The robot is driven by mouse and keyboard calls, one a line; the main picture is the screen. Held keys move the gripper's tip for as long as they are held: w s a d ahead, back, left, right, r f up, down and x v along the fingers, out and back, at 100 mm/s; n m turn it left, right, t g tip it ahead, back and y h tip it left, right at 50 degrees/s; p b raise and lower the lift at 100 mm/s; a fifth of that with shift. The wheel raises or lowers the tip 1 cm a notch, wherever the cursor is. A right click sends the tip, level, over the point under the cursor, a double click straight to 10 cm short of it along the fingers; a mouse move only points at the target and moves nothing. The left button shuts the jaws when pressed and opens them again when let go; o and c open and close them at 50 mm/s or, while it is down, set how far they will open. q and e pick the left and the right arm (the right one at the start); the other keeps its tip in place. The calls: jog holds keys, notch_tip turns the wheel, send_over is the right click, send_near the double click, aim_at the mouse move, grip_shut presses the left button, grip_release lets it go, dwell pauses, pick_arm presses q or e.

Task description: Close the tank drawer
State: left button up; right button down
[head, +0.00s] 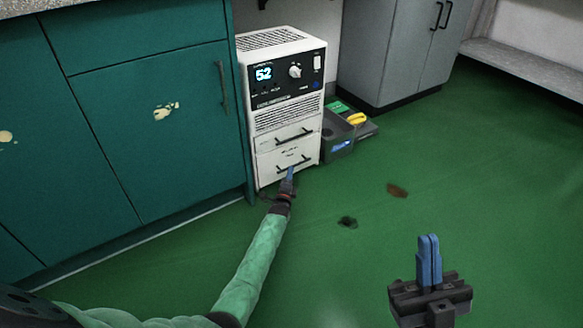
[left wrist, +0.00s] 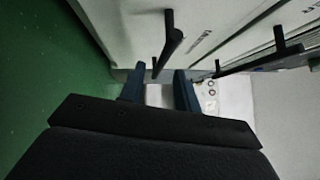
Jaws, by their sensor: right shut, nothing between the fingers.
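A white cabinet unit (head: 285,118) with a lit "52" display has two drawers at its bottom. The upper drawer (head: 265,144) and the lower drawer (head: 268,178) each have a black bar handle. Both look about flush; a small gap cannot be ruled out, and no label is readable. My left gripper (head: 290,174) is low at the lower drawer's front, by its handle. In the left wrist view its blue fingers (left wrist: 158,88) stand apart with nothing clearly between them, and a black handle (left wrist: 168,40) is just beyond them. My right gripper (head: 429,250) is shut and empty, over the floor.
Teal cupboards (head: 150,120) stand close on the left of the unit. A dark bin (head: 340,138) with green and yellow items sits beside its right side. A grey cabinet (head: 385,50) is behind. The green floor (head: 480,160) is open apart from dark stains.

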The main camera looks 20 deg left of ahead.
pick_arm(q)
jog(key=shift+s+d+f+p, duration=0.15)
jog(key=shift+s+p, duration=0.2)
jog(key=shift+s, duration=0.65)
